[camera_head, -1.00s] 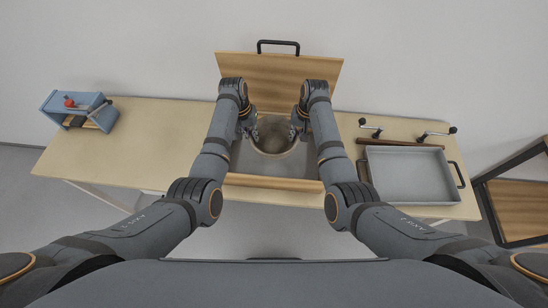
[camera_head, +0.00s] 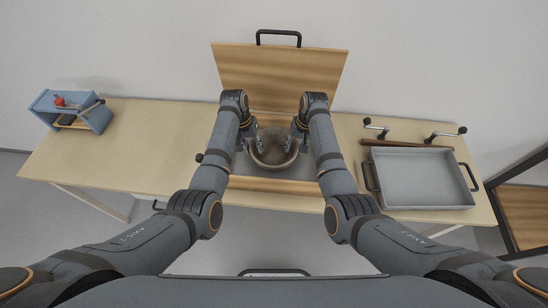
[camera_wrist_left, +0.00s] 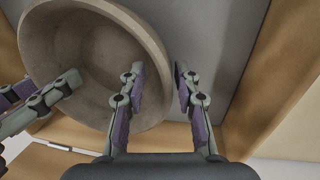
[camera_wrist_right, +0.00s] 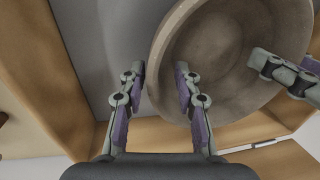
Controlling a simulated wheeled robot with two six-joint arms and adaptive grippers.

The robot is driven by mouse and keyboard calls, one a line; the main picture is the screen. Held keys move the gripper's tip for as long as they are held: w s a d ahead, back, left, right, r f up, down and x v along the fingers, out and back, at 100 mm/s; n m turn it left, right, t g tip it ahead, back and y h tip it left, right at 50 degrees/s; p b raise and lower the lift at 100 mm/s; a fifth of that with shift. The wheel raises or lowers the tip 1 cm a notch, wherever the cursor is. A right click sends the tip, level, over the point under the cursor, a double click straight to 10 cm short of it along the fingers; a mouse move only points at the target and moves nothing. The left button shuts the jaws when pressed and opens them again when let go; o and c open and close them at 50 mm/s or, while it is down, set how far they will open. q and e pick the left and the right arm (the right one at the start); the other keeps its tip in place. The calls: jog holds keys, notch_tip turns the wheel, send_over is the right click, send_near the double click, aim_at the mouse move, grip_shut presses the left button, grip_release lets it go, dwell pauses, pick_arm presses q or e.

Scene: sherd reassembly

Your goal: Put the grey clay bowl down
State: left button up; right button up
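The grey clay bowl (camera_head: 273,163) is upright inside an open wooden box (camera_head: 275,185) with a grey floor. I cannot tell whether its base touches that floor. My left gripper (camera_head: 257,145) is at the bowl's left rim. In the left wrist view its fingers (camera_wrist_left: 157,80) stand apart, one inside the bowl (camera_wrist_left: 90,60) and one outside. My right gripper (camera_head: 291,143) is at the right rim. In the right wrist view its fingers (camera_wrist_right: 158,80) also stand apart on either side of the wall of the bowl (camera_wrist_right: 225,50). Gaps show beside the rim in both.
The box's wooden lid (camera_head: 278,75) stands raised behind the bowl. A grey metal tray (camera_head: 420,180) with black handles, a dark rod (camera_head: 400,143) and two cranks are on the right of the table (camera_head: 150,140). A blue holder (camera_head: 70,110) stands far left.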

pick_arm(q)
jog(key=shift+w+a, duration=0.1)
pick_arm(e)
jog(key=shift+d, duration=0.1)
pick_arm(q)
notch_tip(320, 180, up, 12)
jog(key=a, duration=0.2)
jog(key=shift+f, duration=0.15)
pick_arm(e)
notch_tip(320, 180, up, 12)
jog(key=d, duration=0.2)
jog(key=shift+f, duration=0.1)
dwell(0.4)
